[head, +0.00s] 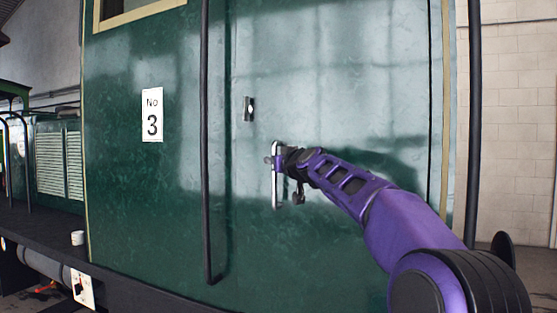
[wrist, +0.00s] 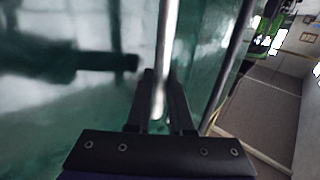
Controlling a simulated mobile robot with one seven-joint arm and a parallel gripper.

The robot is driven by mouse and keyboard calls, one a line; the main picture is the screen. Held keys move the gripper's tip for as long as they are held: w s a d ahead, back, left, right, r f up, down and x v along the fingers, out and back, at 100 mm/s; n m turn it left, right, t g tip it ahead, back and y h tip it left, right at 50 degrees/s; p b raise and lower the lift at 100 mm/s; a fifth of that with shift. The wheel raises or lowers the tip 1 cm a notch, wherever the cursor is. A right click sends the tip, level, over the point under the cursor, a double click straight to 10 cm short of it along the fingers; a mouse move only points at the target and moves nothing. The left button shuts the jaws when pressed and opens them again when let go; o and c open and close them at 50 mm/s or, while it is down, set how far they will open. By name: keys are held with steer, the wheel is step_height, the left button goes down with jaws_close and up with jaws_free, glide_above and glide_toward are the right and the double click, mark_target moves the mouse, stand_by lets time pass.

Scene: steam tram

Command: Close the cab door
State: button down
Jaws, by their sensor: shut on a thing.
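The cab door (head: 330,90) is a green panel, part of the cab side, with a vertical seam to the left of its handle. It looks about flush with the cab side, but I cannot tell whether a narrow gap is left. The door handle (head: 275,190) is an upright silver bar. In the wrist view the bar (wrist: 168,35) runs down between my two dark fingers (wrist: 160,105). A small metal plate (head: 249,108) sits above and left of the handle.
A long dark grab rail (head: 205,150) stands upright left of the handle, and another dark post (head: 474,120) at the right. A "No 3" sign (head: 152,114) is on the cab side. A ledge (head: 125,290) with a white cup (head: 78,238) runs along the lower left.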

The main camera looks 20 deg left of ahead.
steer(key=shift+w+d, duration=0.15)
steer(key=shift+w, duration=0.55)
steer(key=c, duration=0.8)
jaws_free()
steer(key=shift+w+d, duration=0.1)
steer(key=b+v, duration=0.9)
steer(key=v, duration=0.8)
steer(key=shift+s, duration=0.25)
